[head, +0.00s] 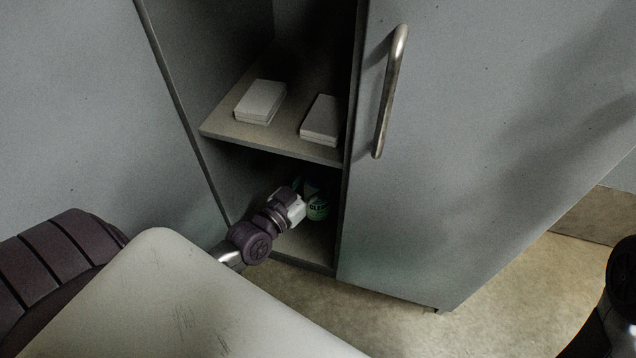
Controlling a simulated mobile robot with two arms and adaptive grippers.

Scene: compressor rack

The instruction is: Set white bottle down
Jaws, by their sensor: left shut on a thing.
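A white bottle with a green label (318,208) is in the lower compartment of the open cabinet, near its right side. My left gripper (300,204) reaches into that compartment from the left and is shut on the bottle. The gripper hides part of the bottle, and its base is hard to make out in the shade. I cannot tell whether the bottle touches the cabinet floor (305,244). Part of my right arm shows at the lower right edge, but its gripper is out of view.
A shelf (225,126) above my left gripper carries two pale flat boxes, one on the left (261,100) and one on the right (320,119). A grey door (470,130) with a metal handle (389,92) stands right of the opening. Bare floor (520,310) lies in front.

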